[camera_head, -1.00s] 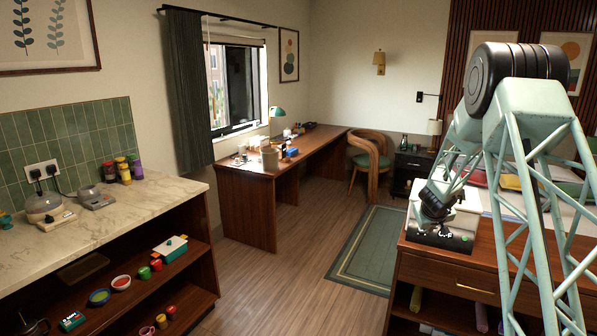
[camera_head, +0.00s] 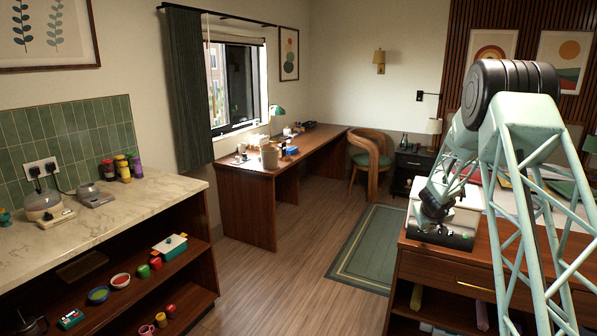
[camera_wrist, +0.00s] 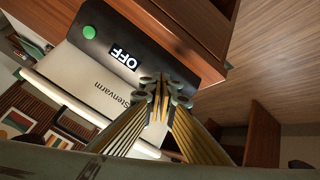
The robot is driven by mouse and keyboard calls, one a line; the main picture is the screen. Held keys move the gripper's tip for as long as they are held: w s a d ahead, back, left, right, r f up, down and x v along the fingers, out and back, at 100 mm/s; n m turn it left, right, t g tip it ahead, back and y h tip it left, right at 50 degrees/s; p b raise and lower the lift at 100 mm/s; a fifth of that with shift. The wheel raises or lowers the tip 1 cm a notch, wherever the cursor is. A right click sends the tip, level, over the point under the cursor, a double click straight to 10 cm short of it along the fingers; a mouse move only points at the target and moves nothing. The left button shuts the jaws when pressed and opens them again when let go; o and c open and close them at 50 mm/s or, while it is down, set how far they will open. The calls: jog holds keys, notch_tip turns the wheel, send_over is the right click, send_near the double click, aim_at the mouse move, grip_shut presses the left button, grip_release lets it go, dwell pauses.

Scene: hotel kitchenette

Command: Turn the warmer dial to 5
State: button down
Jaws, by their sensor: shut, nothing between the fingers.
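The warmer (camera_head: 462,217) is a white box with a black front panel, on the wooden cabinet at the right. In the wrist view the warmer (camera_wrist: 88,84) bears the word "Stenvarm". Its black panel (camera_wrist: 165,52) has a lit display (camera_wrist: 123,58) reading OFF and a round green button (camera_wrist: 89,32). My gripper (camera_wrist: 165,88) is shut and empty, with its fingertips over the panel's edge beside the display. In the head view my gripper (camera_head: 430,222) is at the warmer's front. I cannot make out the dial, nor whether the fingertips touch anything.
The wooden cabinet (camera_head: 450,266) has a drawer and open shelves below. The floor (camera_head: 280,270) between it and the left marble counter (camera_head: 150,201) is clear. A desk (camera_head: 245,195) and chair (camera_head: 370,165) stand at the back.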

aim_at(422, 234)
jog(key=shift+p+x, duration=0.9)
jog(key=shift+x, duration=0.5)
jog(key=shift+w+a+p, duration=0.1)
jog(key=shift+w+p, duration=0.1)
jog(key=shift+p, duration=0.2)
dwell(0.7)
jog(key=shift+s+a+f+p, duration=0.15)
jog(key=shift+a+p, duration=0.25)
jog(key=shift+p, duration=0.7)
jog(key=shift+w+a+f+p, duration=0.2)
jog(key=shift+a+p, duration=0.35)
jog(key=shift+p, duration=1.3)
dwell(0.5)
jog(key=shift+s+a+f, duration=0.15)
jog(key=shift+s+f, duration=0.1)
jog(key=shift+f, duration=0.05)
dwell(0.7)
jog(key=shift+s+r, duration=0.1)
jog(key=shift+r, duration=0.05)
dwell(0.3)
jog(key=shift+p+v, duration=0.3)
jog(key=shift+v, duration=2.55)
